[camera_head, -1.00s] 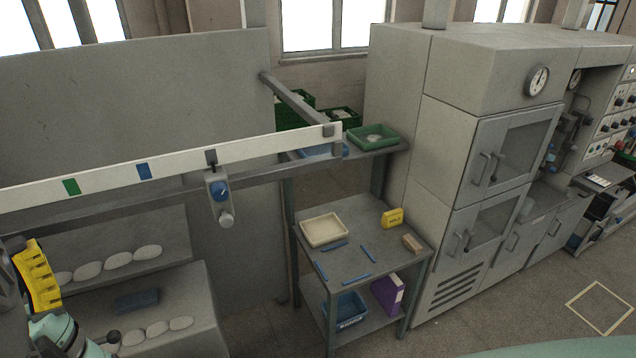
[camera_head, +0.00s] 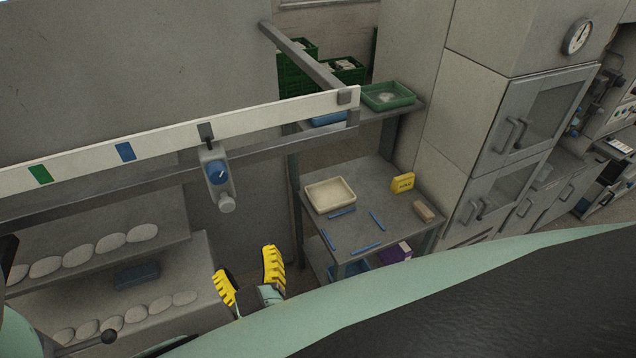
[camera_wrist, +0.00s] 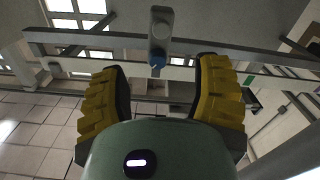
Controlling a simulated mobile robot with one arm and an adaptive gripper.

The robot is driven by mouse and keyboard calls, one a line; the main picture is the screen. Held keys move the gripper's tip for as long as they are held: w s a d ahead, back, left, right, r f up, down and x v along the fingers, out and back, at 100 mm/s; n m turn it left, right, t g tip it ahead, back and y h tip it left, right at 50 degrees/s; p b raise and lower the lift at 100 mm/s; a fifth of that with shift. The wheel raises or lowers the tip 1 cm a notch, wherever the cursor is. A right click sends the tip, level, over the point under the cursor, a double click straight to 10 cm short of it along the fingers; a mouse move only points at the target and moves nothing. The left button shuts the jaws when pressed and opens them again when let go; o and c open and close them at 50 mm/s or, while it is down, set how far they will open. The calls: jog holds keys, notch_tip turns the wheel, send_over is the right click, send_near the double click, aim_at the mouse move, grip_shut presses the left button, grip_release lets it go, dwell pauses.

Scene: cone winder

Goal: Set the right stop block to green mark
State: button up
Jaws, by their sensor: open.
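The stop block (camera_head: 216,180) is a grey body with a blue knob and a round grey end below, on the rail (camera_head: 270,152) under the white scale strip (camera_head: 275,117). It stands right of the blue mark (camera_head: 125,151); the green mark (camera_head: 40,174) is farther left. My gripper (camera_head: 248,278) has yellow ribbed fingers, open and empty, below and slightly right of the block. In the wrist view the block (camera_wrist: 160,38) shows beyond the open fingers, between and above their tips, apart from them. No second stop block is clearly visible.
White rounded pieces (camera_head: 110,242) lie on shelves below the rail at left. A side table with a cream tray (camera_head: 330,195), blue sticks and a yellow box (camera_head: 403,182) stands right. A tall grey cabinet (camera_head: 480,110) is behind it.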

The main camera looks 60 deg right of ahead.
aim_at(228, 208)
jog(key=b+x, duration=0.4)
jog(key=x, duration=1.1)
jog(key=shift+w+a, duration=0.15)
jog(key=shift+o, duration=0.2)
grip_shut()
